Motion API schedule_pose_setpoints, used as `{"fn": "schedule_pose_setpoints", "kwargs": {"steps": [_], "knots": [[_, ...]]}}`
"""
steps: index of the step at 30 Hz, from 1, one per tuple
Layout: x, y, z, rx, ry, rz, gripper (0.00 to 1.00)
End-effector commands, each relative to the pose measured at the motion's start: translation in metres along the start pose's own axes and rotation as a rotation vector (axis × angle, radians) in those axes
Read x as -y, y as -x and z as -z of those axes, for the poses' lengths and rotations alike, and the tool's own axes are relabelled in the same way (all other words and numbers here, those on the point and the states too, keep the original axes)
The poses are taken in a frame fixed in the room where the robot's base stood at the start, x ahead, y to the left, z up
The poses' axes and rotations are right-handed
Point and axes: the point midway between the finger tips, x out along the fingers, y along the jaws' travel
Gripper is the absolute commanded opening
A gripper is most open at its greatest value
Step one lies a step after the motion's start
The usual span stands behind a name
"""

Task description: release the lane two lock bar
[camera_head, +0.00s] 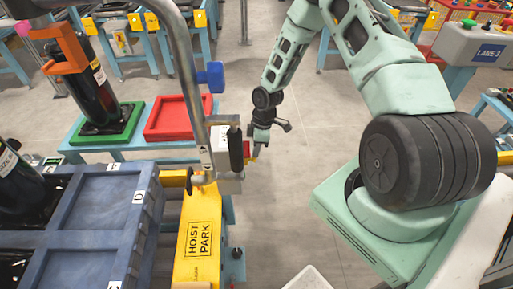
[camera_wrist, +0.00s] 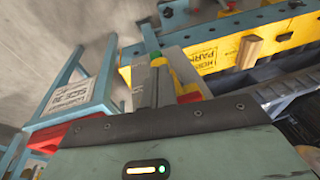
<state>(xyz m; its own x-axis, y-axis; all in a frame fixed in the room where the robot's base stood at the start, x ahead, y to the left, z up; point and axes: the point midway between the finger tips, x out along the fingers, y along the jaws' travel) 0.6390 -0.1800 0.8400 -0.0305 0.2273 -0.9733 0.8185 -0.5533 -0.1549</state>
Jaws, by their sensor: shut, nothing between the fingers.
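I cannot pick out the lane two lock bar with certainty in either view. My gripper (camera_head: 261,143) points down at mid-picture in the head view, just right of the grey box (camera_head: 226,160) on the hoist post, with a small red and yellow part (camera_head: 249,150) beside it. I cannot tell whether they touch. In the wrist view my gripper's fingers (camera_wrist: 155,80) are together, with nothing seen between them. A grey box with a lane label (camera_head: 477,48) stands at the upper right, far from my gripper; its number is hard to read.
A yellow HOIST PARK beam (camera_head: 198,240) lies below the grey box. The curved hoist post (camera_head: 190,85) rises at left of my gripper. A blue crate (camera_head: 85,225), a green tray (camera_head: 106,125) and a red tray (camera_head: 178,117) are at left.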

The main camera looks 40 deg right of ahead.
Motion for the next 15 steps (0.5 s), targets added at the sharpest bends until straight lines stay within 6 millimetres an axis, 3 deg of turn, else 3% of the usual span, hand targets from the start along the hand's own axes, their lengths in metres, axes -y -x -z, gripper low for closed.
{"fn": "schedule_pose_setpoints", "kwargs": {"steps": [11, 15], "knots": [[0.000, -0.002, 0.000, 0.000, 0.000, 0.000, 0.00], [-0.002, -0.013, -0.002, 0.000, 0.000, 0.001, 0.00]]}}
